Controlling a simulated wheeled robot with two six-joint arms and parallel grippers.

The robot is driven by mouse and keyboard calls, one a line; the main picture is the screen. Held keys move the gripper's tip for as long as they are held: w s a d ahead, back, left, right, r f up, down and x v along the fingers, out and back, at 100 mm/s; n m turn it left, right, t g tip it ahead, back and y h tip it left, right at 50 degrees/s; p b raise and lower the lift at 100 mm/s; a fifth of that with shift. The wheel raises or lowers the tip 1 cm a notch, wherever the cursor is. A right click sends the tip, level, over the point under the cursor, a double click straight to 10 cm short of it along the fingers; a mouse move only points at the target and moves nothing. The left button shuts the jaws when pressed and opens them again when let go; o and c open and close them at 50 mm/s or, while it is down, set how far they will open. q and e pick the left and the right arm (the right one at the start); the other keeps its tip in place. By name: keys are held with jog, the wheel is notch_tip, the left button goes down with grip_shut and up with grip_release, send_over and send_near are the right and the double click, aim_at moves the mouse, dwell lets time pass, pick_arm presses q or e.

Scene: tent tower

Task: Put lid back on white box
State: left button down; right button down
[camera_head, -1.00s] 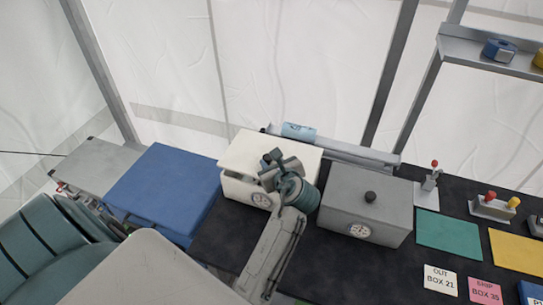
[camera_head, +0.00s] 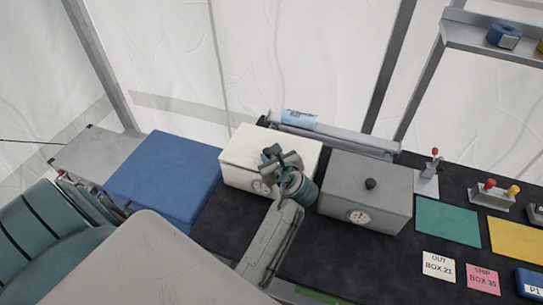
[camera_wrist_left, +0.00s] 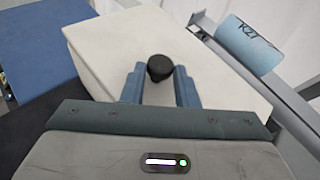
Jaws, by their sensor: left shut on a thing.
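The white box (camera_head: 236,178) stands on the dark table, a dial on its front. Its white lid (camera_head: 250,143) lies over the box top and looks level, with no clear gap at the visible edges. My left gripper (camera_head: 272,158) is above the lid, shut on its black knob. In the left wrist view the knob (camera_wrist_left: 160,68) sits between the two blue-grey fingers, with the white lid (camera_wrist_left: 115,40) spread out around it. The gripper and forearm hide part of the box front and the lid's near edge. My right gripper is not in view.
A grey box with a black knob (camera_head: 365,188) stands close on the right. A blue box (camera_head: 165,175) is close on the left. A rail with a blue roll (camera_head: 299,119) runs behind. Green (camera_head: 447,221) and yellow mats lie farther right.

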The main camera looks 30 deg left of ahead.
pick_arm(q)
jog(key=shift+f, duration=0.25)
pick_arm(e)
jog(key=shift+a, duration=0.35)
pick_arm(q)
jog(key=shift+f, duration=0.25)
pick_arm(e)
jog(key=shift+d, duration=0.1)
pick_arm(q)
jog(key=c, duration=1.1)
grip_release()
jog(key=shift+o, duration=0.2)
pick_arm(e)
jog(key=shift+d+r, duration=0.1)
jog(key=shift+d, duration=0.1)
